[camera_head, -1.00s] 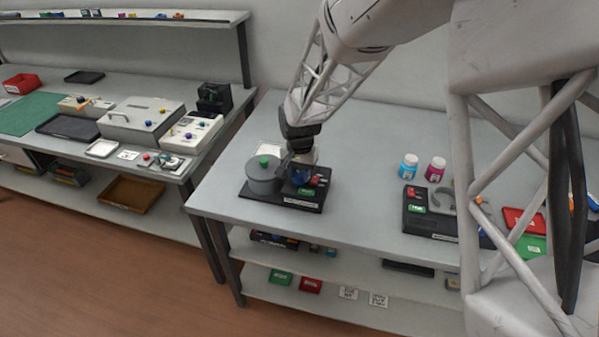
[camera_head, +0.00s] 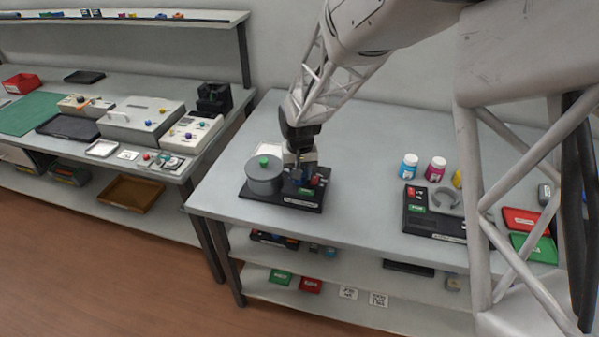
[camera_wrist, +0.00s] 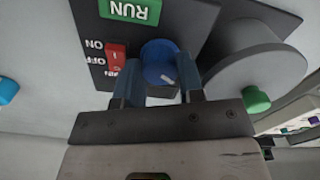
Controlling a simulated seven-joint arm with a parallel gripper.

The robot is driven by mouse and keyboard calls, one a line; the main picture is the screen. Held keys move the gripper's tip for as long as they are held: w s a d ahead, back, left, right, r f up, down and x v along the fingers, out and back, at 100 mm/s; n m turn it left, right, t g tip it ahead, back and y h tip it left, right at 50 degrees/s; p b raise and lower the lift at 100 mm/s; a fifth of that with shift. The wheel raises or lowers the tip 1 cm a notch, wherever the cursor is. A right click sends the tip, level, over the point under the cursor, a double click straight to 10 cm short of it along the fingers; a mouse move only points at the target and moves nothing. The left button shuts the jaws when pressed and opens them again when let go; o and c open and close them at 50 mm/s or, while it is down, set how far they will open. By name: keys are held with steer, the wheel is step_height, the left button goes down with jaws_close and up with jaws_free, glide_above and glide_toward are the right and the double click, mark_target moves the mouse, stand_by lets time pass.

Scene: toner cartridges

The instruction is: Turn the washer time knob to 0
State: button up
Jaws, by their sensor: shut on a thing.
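The washer is a grey drum (camera_head: 262,182) with a green lid knob (camera_head: 263,161) on a black base (camera_head: 286,202); the drum also shows in the wrist view (camera_wrist: 257,62). The blue time knob (camera_wrist: 160,58) is on the base beside the drum, with a small white mark towards its lower right in the wrist view. My gripper (camera_wrist: 161,82) is shut on this knob, one finger on each side; in the head view my gripper (camera_head: 302,172) is over the base's right part. No readable dial numbers show.
A red switch (camera_wrist: 117,57) and a green RUN label (camera_wrist: 131,9) are close to the left finger in the wrist view. Blue (camera_head: 409,166) and pink (camera_head: 435,168) bottles and a second black device (camera_head: 430,222) stand to the right. The middle of the table is clear.

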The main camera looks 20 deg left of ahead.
steer(key=shift+r+n, duration=0.1)
steer(key=shift+n, duration=1.5)
steer(key=o, duration=0.6)
steer(key=shift+o, duration=0.2)
steer(key=shift+r, duration=3.9)
